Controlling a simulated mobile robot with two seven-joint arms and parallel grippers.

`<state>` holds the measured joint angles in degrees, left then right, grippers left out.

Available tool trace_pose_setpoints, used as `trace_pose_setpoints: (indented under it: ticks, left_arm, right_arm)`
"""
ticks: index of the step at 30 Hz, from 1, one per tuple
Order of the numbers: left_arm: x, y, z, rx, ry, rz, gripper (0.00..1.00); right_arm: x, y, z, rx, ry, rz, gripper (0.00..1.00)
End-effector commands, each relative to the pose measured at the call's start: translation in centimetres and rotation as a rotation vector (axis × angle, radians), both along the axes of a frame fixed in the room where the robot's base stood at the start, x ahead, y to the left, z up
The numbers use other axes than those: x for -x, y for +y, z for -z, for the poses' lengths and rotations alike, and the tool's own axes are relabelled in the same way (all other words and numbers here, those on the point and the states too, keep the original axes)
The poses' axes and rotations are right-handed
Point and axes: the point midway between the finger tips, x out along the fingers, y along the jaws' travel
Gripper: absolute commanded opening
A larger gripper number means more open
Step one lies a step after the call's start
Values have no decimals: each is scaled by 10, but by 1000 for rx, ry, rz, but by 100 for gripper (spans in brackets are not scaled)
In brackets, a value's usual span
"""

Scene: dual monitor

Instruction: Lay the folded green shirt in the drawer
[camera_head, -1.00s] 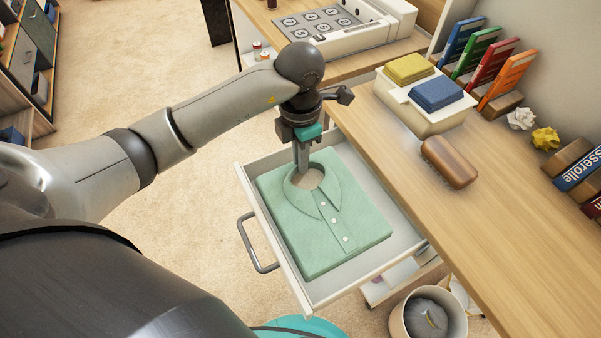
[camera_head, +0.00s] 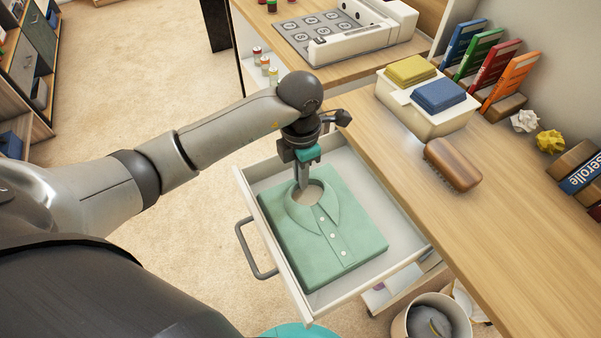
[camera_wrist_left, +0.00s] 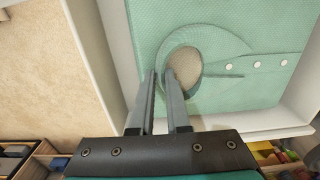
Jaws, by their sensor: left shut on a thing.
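The folded green shirt (camera_head: 325,247) is a flat, buttoned bundle with its collar toward the far end of the open white drawer (camera_head: 411,245). It lies within the drawer's walls in the head view; whether it rests fully on the bottom I cannot tell. My left gripper (camera_head: 303,186) points down and is shut on the shirt at its collar edge. In the left wrist view the fingers (camera_wrist_left: 165,80) reach the collar of the shirt (camera_wrist_left: 225,25), with the drawer's white wall (camera_wrist_left: 118,45) beside it. My right gripper is out of view.
The drawer's grey handle (camera_head: 252,250) faces left. The wooden desk (camera_head: 480,225) to the right bears a brown brush-like block (camera_head: 452,165) and a white box (camera_head: 424,112) with yellow and blue tops. A bin (camera_head: 432,318) stands on the floor below.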

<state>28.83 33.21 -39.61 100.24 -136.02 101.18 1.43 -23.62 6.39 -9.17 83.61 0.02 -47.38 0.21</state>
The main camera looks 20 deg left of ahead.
Motion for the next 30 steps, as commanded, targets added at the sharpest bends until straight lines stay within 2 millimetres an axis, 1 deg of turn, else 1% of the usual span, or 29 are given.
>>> trace_pose_setpoints:
  ticks: [1,2,3,9,10,18,22,24,30]
  left_arm:
    - [0,0,2,1,-1,0,0]
    - [0,0,2,0,0,0,16]
    - [0,0,2,0,0,-1,20]
    - [0,0,1,-1,1,-1,42]
    - [0,0,1,-1,1,-1,44]
    - [0,0,1,-1,1,-1,44]
    - [0,0,-4,-1,0,0,44]
    - [-1,1,-10,-2,-1,0,44]
    - [-1,1,-35,-2,-2,0,44]
  right_arm:
    - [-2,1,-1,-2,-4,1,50]
    - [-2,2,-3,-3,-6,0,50]
    - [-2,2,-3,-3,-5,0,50]
    - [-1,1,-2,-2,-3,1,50]
    - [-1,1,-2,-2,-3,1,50]
    - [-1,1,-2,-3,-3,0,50]
    - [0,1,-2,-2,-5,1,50]
    - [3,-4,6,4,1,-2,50]
    - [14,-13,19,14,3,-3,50]
